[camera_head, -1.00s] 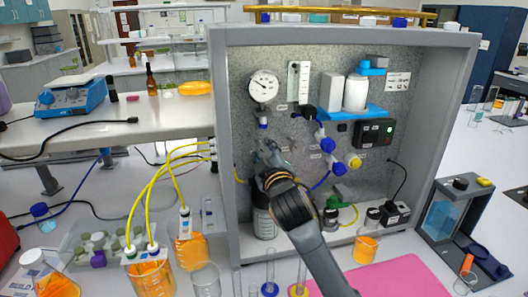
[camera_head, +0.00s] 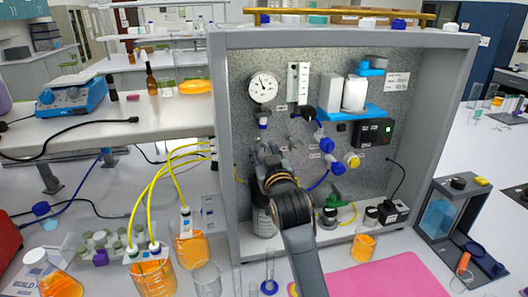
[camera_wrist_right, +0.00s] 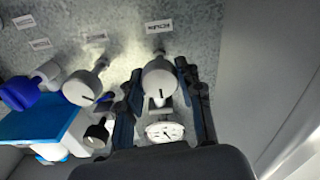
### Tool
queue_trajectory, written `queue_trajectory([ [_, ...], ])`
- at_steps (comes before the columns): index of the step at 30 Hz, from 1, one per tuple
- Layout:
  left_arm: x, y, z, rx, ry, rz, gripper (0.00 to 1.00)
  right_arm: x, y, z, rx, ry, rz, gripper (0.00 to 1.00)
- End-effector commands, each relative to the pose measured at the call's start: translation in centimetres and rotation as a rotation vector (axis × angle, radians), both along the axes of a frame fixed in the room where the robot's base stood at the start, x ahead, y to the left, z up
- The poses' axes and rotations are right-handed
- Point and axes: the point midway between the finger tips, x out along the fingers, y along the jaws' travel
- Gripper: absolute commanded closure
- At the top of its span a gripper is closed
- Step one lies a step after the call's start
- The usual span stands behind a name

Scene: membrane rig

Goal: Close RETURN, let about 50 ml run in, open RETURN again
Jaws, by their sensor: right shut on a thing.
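My right gripper (camera_head: 266,160) is at the left part of the rig panel, below the round gauge (camera_head: 263,88). In the right wrist view the gripper (camera_wrist_right: 160,90) has its two fingers on either side of a grey round knob (camera_wrist_right: 160,76) with a dark pointer line, and is shut on it. The label (camera_wrist_right: 158,26) by this knob is upside down and too small to read surely. A second grey knob (camera_wrist_right: 80,88) is beside it. In the head view the gripped knob is hidden by my gripper. My left gripper is not in view.
Beakers of orange liquid (camera_head: 153,277) (camera_head: 192,248) with yellow tubes stand left of the rig frame (camera_head: 222,130). Blue valves (camera_head: 326,146) and a blue shelf (camera_head: 352,112) are right of my gripper. A pink mat (camera_head: 385,277) lies in front.

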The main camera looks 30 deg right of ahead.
Motion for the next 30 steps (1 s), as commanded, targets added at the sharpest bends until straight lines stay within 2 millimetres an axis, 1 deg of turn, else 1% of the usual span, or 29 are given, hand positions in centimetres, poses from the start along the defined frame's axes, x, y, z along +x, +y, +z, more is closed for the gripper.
queue_trajectory([
  [15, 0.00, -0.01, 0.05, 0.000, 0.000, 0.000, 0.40, 0.00, 0.01, -0.03, 0.024, -0.005, 0.001, 0.95],
  [16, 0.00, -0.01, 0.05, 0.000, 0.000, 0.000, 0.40, 0.01, 0.01, -0.03, 0.024, -0.005, 0.001, 0.62],
  [19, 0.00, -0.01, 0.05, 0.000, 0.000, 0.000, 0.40, 0.00, 0.01, -0.03, 0.022, -0.006, 0.001, 0.41],
  [20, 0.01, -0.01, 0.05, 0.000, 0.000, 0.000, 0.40, 0.00, 0.01, -0.03, 0.022, -0.006, 0.001, 0.40],
  [30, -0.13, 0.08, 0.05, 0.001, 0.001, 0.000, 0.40, -0.26, 0.08, -0.02, 0.021, -0.005, 0.001, 0.40],
])
